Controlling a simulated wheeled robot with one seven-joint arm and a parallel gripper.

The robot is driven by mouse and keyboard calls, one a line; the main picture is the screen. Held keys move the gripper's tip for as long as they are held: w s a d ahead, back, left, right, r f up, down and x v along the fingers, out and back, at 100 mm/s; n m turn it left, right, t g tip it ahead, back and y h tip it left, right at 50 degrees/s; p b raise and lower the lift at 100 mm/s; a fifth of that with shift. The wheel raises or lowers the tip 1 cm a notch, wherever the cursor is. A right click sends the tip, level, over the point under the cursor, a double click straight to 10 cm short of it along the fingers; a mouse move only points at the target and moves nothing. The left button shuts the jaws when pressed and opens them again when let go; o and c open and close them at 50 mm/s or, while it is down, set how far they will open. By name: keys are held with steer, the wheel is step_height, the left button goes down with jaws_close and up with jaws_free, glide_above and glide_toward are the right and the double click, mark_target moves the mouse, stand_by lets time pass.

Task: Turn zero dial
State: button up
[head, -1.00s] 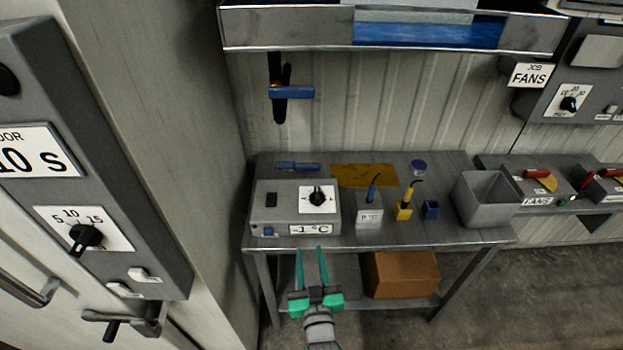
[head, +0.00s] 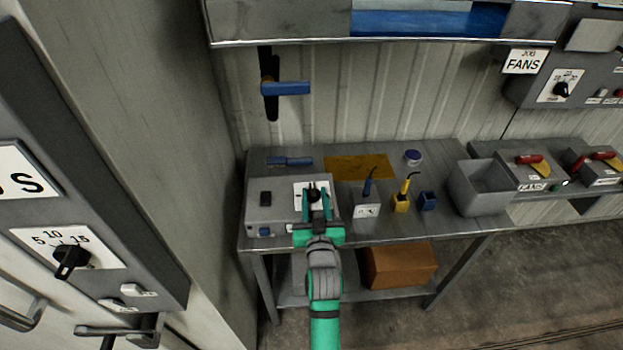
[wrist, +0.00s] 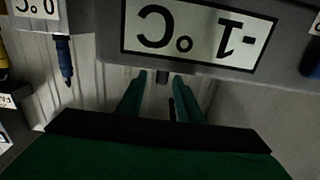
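The zero dial (head: 313,191) is a black knob on a white plate, on top of the grey box (head: 266,213) at the left of the bench. My gripper (head: 316,197) is over the front of this box, its fingers apart and overlapping the dial plate in the head view. I cannot tell whether the fingers touch the knob. The wrist view shows the two green fingers (wrist: 159,84) apart, below the box's upside-down readout label (wrist: 197,33), which reads -1 °C. My gripper hides that label in the head view.
A small box with a blue probe (head: 367,208), a yellow holder (head: 400,203) and a blue cup (head: 428,201) stand to the right. A grey bin (head: 483,203) stands beyond them. A panel with a dial (head: 70,258) is close at left. A shelf (head: 280,26) hangs above.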

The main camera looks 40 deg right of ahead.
steer(key=x, duration=0.7)
steer(key=shift+w, duration=0.2)
steer(key=shift+a, duration=0.1)
jaws_close()
